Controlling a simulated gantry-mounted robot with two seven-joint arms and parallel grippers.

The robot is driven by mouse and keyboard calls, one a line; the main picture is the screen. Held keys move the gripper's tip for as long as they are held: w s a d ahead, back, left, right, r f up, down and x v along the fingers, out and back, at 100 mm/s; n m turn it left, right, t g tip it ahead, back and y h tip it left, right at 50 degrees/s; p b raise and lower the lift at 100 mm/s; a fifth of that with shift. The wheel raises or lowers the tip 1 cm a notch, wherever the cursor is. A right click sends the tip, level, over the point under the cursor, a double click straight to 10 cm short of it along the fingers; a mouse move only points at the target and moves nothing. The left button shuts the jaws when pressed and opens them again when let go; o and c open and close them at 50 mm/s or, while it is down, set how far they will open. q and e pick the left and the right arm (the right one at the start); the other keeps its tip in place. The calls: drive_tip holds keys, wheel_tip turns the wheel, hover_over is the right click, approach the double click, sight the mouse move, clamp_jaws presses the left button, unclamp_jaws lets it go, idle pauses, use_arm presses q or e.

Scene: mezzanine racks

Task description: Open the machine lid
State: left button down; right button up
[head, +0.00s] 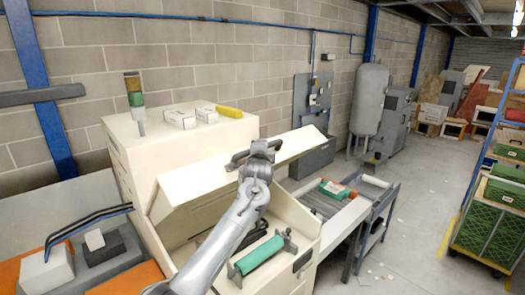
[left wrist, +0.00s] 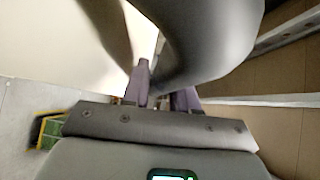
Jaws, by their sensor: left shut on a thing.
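The cream machine (head: 140,150) stands in the middle of the head view. Its lid (head: 298,148) is tilted up, with a gap between its front edge and the body. A dark bar handle (head: 240,157) sits on the lid's front edge. My left gripper (head: 257,158) is at this handle, shut on it. In the left wrist view, the fingers (left wrist: 163,88) reach behind the thick grey curved handle (left wrist: 205,35), which hides part of them. A green roller (head: 260,254) shows in the opening below the lid. My right gripper is not in view.
White boxes (head: 180,118) and a yellow object (head: 229,112) lie on the machine top beside a signal light (head: 134,90). A roller table (head: 330,205) adjoins on the right.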

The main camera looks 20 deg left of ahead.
use_arm(q)
drive_tip(key=shift+f, duration=0.3)
drive_tip(key=c, duration=1)
unclamp_jaws()
drive_tip(key=shift+d, duration=0.1)
drive_tip(key=shift+r, duration=0.1)
drive_tip(key=shift+s+d+b, duration=0.15)
drive_tip(key=shift+s+b, duration=0.45)
drive_tip(key=shift+b, duration=0.15)
drive_tip(key=b+v, duration=0.4)
drive_tip(key=v, duration=0.5)
drive_tip(key=shift+s+d, duration=0.15)
drive_tip(key=shift+s, duration=0.05)
drive_tip(key=shift+r, duration=0.1)
drive_tip(key=shift+c, duration=0.4)
